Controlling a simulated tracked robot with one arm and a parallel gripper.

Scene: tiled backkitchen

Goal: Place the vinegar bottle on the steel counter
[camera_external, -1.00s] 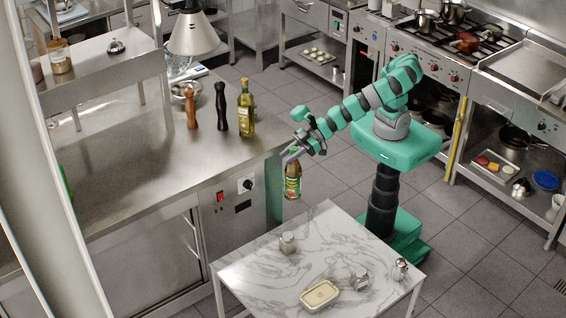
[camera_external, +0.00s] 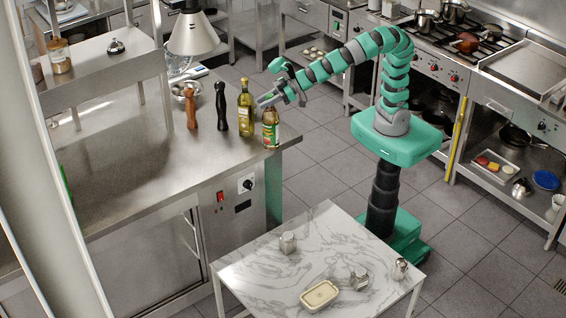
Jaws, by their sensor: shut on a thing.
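The vinegar bottle (camera_external: 270,130), brown with a red, green and pale label, is upright at the right end of the steel counter (camera_external: 150,165). My gripper (camera_external: 266,101) is shut on its top, reaching in from the right. The bottle's base appears at the counter's surface near the right edge; I cannot tell whether it touches. The fingertips are small in this view and partly hide the bottle's neck.
An oil bottle (camera_external: 245,106) stands just left of the vinegar bottle. A black pepper mill (camera_external: 221,108) and a brown mill (camera_external: 191,110) stand further left. The front part of the counter is clear. A marble table (camera_external: 330,250) stands in front.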

